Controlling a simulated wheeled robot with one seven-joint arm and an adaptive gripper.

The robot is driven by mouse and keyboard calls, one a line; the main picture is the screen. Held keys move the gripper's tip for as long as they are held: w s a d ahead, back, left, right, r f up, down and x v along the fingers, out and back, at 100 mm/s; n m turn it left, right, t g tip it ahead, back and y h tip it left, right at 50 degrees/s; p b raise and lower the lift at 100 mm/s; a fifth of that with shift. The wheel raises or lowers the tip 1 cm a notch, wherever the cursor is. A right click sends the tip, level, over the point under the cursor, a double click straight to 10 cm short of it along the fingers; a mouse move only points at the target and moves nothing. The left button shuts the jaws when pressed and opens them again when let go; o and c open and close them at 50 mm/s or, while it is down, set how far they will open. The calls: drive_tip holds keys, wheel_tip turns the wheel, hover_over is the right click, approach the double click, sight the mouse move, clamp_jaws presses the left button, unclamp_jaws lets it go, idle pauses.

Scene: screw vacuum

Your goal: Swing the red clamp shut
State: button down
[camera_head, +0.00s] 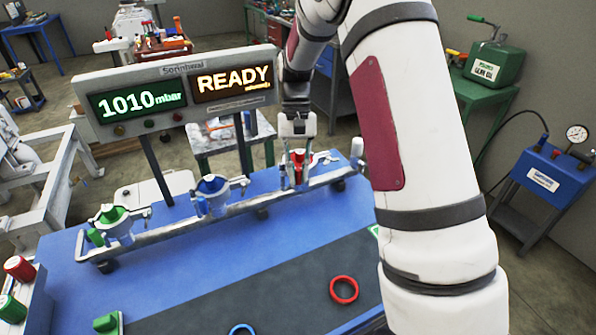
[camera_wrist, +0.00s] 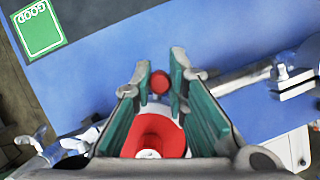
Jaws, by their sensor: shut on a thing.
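The red clamp station (camera_head: 299,181) is at the right end of the rail on the blue table. A red round part with a raised centre (camera_wrist: 158,136) shows from above in the wrist view, with a small round red knob (camera_wrist: 160,82) beyond it. My gripper (camera_head: 298,134) is above this station, pointing down. In the wrist view its teal-padded fingers (camera_wrist: 161,88) are shut on the red knob, one on each side. Silver clamp parts show around the red part. The fingers and arm hide some of the clamp, so I cannot tell how far it is open.
A blue clamp (camera_head: 212,194) and a green clamp (camera_head: 113,222) stand left on the same rail (camera_head: 170,230). A display panel (camera_head: 180,92) reading 1010 mbar and READY rises behind. A red ring (camera_head: 343,290) and a blue ring (camera_head: 241,329) lie on the dark mat in front.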

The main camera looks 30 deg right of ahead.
drive_tip(key=c, duration=1.6)
unclamp_jaws()
drive_tip(key=shift+d, duration=0.1)
drive_tip(key=shift+o, duration=0.2)
drive_tip(key=v, duration=1.2)
drive_tip(key=shift+r, duration=0.1)
